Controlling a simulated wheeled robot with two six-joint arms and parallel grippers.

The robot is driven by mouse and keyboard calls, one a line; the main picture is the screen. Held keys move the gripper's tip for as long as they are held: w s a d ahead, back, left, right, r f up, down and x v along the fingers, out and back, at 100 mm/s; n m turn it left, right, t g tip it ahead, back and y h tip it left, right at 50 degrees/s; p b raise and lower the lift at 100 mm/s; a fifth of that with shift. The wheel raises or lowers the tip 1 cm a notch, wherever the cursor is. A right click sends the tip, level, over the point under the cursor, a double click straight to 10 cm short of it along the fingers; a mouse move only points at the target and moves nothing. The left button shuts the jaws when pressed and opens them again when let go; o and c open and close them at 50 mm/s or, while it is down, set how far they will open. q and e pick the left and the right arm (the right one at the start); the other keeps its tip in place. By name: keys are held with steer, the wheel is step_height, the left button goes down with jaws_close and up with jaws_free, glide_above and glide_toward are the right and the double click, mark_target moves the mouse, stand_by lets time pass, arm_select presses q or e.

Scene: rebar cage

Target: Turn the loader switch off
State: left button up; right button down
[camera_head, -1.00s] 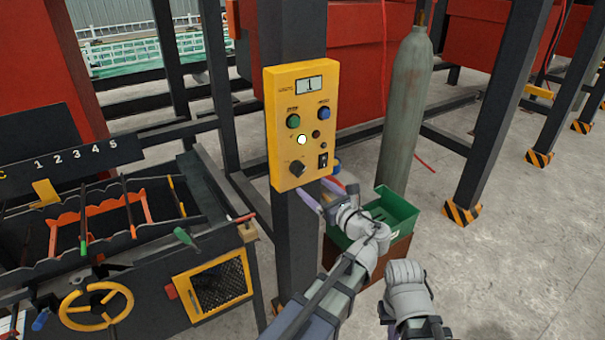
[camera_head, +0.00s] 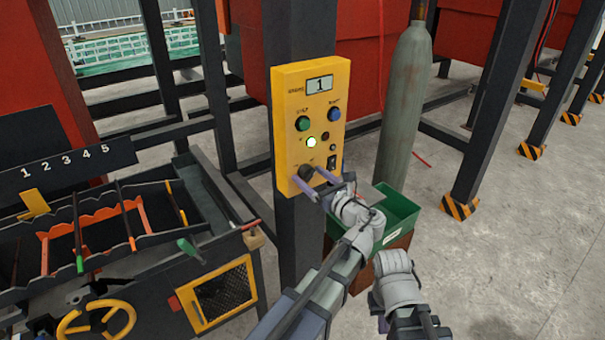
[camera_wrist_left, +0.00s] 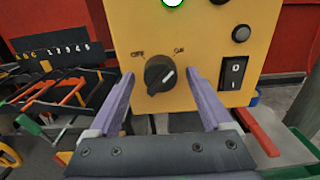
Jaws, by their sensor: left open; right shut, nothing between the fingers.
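The loader switch is a black rotary knob (camera_wrist_left: 158,75) low on the yellow control panel (camera_head: 287,130). In the left wrist view its white pointer leans up and right, toward the ON label, with OFF at the upper left. It also shows in the head view (camera_head: 306,173), partly covered by my gripper. My left gripper (camera_head: 316,184) is open, with one lavender finger on each side of the knob in the left wrist view (camera_wrist_left: 160,88); I cannot tell if they touch it. My right gripper (camera_head: 393,264) is low, apart from the panel; its fingertips are hard to make out.
The panel also has a display reading 1, green and blue buttons, a lit white button and a black rocker switch (camera_wrist_left: 233,73). It hangs on a dark post (camera_head: 298,245). A green bin (camera_head: 402,213) and a gas cylinder (camera_head: 405,110) stand to the right.

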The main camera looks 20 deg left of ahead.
arm_select(q)
steer(key=shift+d, duration=0.15)
steer(key=shift+s, duration=0.1)
steer(key=shift+c, duration=1.8)
jaws_close()
